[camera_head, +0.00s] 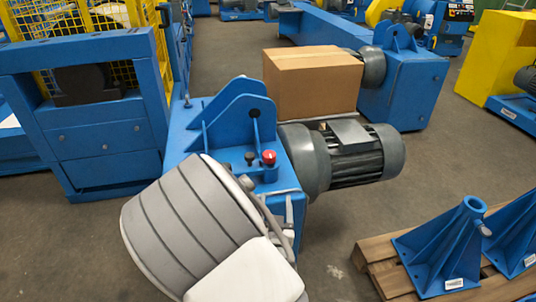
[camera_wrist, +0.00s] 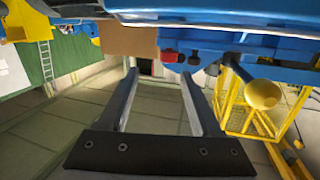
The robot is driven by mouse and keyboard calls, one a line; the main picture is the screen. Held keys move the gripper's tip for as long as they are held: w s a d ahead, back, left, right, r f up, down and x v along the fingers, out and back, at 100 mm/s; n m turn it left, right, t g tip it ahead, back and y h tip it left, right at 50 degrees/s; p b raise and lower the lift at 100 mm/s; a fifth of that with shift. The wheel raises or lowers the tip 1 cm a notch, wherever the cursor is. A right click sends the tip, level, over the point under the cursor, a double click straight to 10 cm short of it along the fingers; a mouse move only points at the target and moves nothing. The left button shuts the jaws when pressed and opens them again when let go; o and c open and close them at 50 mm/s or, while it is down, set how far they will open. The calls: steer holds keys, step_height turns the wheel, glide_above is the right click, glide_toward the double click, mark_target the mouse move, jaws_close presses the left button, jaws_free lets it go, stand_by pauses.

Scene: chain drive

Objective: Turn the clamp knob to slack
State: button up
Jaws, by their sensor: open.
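A red knob (camera_head: 269,157) stands on the blue machine frame (camera_head: 185,130), near its upright bracket. A smaller black knob (camera_head: 250,158) is just left of it. I cannot tell which one is the clamp knob. In the wrist view the red knob (camera_wrist: 170,56) and the black knob (camera_wrist: 193,58) show near the top middle, beyond the fingertips. My gripper (camera_wrist: 158,70) is open with nothing between its fingers. The red knob appears roughly ahead of the gap, and no contact shows. In the head view my arm covers the near part of the frame, and my fingers cannot be made out.
A grey motor (camera_head: 350,155) sticks out to the right of the frame. A cardboard box (camera_head: 312,85) sits behind it. A blue bracket (camera_head: 440,250) stands on a wooden pallet (camera_head: 375,262) at lower right. A blue cabinet (camera_head: 100,145) is at left.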

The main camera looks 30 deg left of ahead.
mark_target(270, 158)
steer(key=shift+n+y, duration=0.6)
steer(key=b+x, duration=0.1)
steer(key=x, duration=0.4)
steer(key=r+b+x, duration=0.1)
steer(key=x, duration=0.5)
steer(key=a+r+b+x, duration=0.1)
steer(key=b+x, duration=0.1)
steer(key=x, duration=0.3)
steer(key=shift+a+r, duration=0.1)
steer(key=shift+a, duration=0.05)
jaws_close()
